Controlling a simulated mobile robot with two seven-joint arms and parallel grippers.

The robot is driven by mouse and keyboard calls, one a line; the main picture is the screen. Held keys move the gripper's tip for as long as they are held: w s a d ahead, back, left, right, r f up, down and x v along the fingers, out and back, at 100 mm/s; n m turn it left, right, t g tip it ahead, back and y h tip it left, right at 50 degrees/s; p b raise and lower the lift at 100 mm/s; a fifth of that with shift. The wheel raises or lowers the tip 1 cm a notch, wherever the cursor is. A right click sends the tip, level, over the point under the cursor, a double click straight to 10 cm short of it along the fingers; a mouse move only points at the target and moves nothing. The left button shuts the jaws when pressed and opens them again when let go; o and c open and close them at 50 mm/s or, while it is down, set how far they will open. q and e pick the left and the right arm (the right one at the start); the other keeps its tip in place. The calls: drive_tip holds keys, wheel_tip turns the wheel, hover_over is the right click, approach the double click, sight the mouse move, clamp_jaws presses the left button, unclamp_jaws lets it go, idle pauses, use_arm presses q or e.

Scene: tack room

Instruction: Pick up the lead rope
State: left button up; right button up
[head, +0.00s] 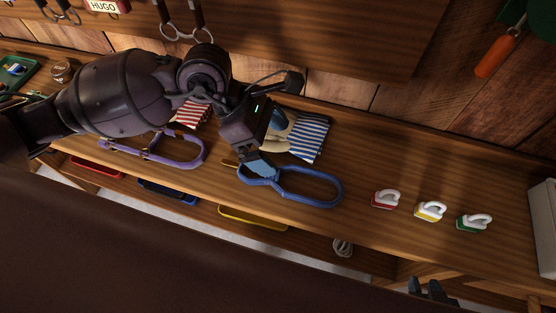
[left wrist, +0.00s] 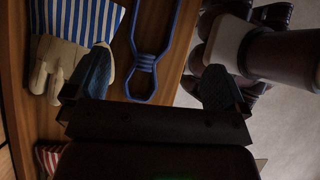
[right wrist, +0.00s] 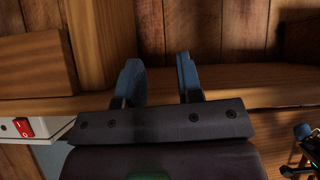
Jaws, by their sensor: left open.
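A blue looped rope (head: 318,200), cinched at its middle, lies on the wooden bench; I take it as the lead rope. My left gripper (head: 258,168) is directly over its left end, fingers pointing down. In the left wrist view the rope (left wrist: 145,62) shows between the two spread fingers (left wrist: 157,80) of my left gripper, which is open and empty. Whether the fingers touch the rope cannot be told. Dark tips low in the head view seem to be my right gripper (head: 430,290). In the right wrist view its fingers (right wrist: 160,80) are apart with nothing between.
A purple looped strap (head: 203,152) lies left of the rope. A glove with a blue-striped cuff (head: 310,138) lies behind it. Red, yellow and green brushes (head: 430,211) stand to the right. Coloured trays, including a yellow one (head: 252,217), sit below the bench.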

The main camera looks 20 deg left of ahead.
sight(280, 178)
use_arm(q)
drive_tip(key=f+y, duration=0.1)
drive_tip(key=f, duration=0.1)
drive_tip(key=a+f+y, duration=0.1)
drive_tip(key=f, duration=0.1)
drive_tip(key=f+m+b, duration=0.1)
drive_tip(key=f, duration=0.1)
drive_tip(key=shift+w+a+f+y, duration=0.25)
drive_tip(key=shift+w+y, duration=0.05)
drive_tip(key=shift+y, duration=0.1)
drive_tip(key=shift+d+f, duration=0.15)
drive_tip(key=shift+f, duration=0.2)
drive_tip(key=shift+d+f, duration=0.1)
drive_tip(key=shift+f, duration=0.2)
drive_tip(key=b+x, duration=0.1)
drive_tip(key=x, duration=0.2)
drive_tip(key=shift+s+f, duration=0.15)
drive_tip(key=shift+f, duration=0.1)
drive_tip(key=shift+d+f+b, duration=0.25)
drive_tip(key=shift+f+b, duration=0.1)
drive_tip(key=shift+f, duration=0.05)
use_arm(e)
drive_tip(key=f, duration=0.2)
drive_tip(key=shift+s+f+g, duration=0.25)
drive_tip(key=shift+f+g, duration=0.05)
drive_tip(key=shift+f, duration=0.05)
drive_tip(key=shift+w+r, duration=0.1)
